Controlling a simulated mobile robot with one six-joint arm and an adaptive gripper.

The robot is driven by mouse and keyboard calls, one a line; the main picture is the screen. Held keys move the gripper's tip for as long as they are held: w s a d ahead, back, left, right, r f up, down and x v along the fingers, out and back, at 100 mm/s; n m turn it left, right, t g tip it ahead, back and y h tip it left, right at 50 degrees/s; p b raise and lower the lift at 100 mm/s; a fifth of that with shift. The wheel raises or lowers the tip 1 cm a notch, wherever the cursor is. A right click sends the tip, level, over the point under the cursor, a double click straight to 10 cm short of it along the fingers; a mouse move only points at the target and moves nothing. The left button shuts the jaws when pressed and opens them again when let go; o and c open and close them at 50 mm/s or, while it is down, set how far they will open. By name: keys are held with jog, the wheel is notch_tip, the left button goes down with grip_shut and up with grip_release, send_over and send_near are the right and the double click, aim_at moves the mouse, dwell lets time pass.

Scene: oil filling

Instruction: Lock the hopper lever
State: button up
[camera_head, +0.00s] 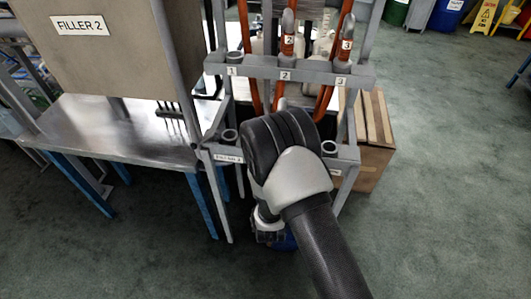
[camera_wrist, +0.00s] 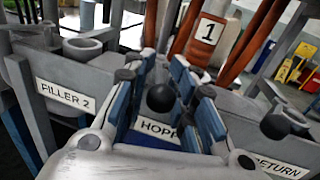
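In the wrist view, a black ball knob (camera_wrist: 160,97) stands behind the HOPPER label (camera_wrist: 158,128), which is partly covered by my gripper. I take it as the hopper lever's knob; its shaft is hidden. My gripper (camera_wrist: 172,82) is open, with blue-padded fingers on either side of the knob. A gap seems to show between knob and pads; contact cannot be made out. In the head view, my arm covers the hopper lever and the gripper's fingers, over the front of the grey rack (camera_head: 222,151).
Orange hoses (camera_wrist: 250,42) with numbered tags rise behind the knob. A grey ring socket (camera_wrist: 82,47) stands behind the FILLER 2 label (camera_wrist: 66,97). A metal table (camera_head: 115,130) stands left, a cardboard box (camera_head: 375,150) right.

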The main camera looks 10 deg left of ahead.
jog(key=shift+o, duration=0.5)
jog(key=shift+s, duration=0.1)
jog(key=shift+s, duration=0.1)
jog(key=v, duration=1.1)
jog(key=shift+s, duration=0.35)
jog(key=shift+d, duration=0.15)
jog(key=shift+c, duration=0.5)
